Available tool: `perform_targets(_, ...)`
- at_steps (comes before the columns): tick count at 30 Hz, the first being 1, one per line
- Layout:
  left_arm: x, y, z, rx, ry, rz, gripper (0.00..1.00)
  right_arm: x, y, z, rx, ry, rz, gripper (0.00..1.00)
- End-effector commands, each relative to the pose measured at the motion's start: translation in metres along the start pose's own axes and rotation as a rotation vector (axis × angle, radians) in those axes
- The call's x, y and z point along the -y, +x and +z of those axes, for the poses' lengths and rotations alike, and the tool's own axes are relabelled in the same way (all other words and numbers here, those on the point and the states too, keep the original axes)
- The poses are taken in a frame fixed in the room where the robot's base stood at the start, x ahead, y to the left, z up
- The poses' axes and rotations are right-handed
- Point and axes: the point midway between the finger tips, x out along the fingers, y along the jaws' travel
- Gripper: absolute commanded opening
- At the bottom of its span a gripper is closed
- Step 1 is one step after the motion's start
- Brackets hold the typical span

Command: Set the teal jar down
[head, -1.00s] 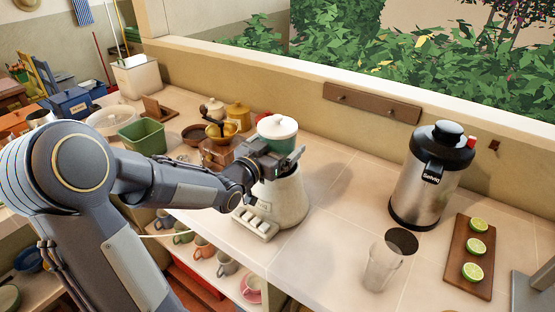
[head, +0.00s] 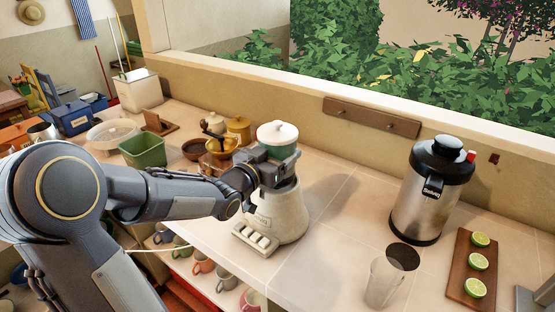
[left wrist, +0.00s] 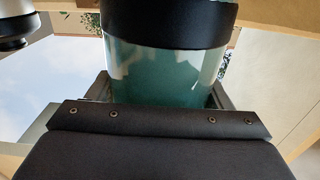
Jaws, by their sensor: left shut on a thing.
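The teal jar (head: 277,144) has a white lid with a knob and is upright in the head view. My left gripper (head: 274,164) is shut on it. The jar is over the cream blender base (head: 283,218), which stands on the counter with a row of keys at its front. The gripper hides the jar's lower part, so I cannot tell whether jar and base touch. In the left wrist view the teal jar (left wrist: 165,75) sits between the fingers, with a dark band across it. My right gripper is not in view.
A yellow canister (head: 237,128), a coffee grinder (head: 219,147) and a green tub (head: 143,151) stand left of the base. A steel urn (head: 436,195), a clear glass (head: 384,283) and a lime board (head: 462,250) are to the right. Counter between base and urn is clear.

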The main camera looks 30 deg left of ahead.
Motion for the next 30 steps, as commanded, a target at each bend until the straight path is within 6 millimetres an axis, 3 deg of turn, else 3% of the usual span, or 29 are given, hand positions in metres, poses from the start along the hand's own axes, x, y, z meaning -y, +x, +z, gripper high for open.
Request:
perform_targets(9,-0.031,-0.044,-0.074,-0.015,0.007,0.0,0.31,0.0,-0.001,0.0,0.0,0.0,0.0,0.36)
perform_targets(19,-0.07,-0.1,-0.1,-0.011,0.002,0.001,0.31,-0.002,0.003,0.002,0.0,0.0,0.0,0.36)
perform_targets(30,-0.081,-0.115,-0.107,-0.004,-0.001,-0.001,0.31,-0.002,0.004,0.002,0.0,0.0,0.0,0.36)
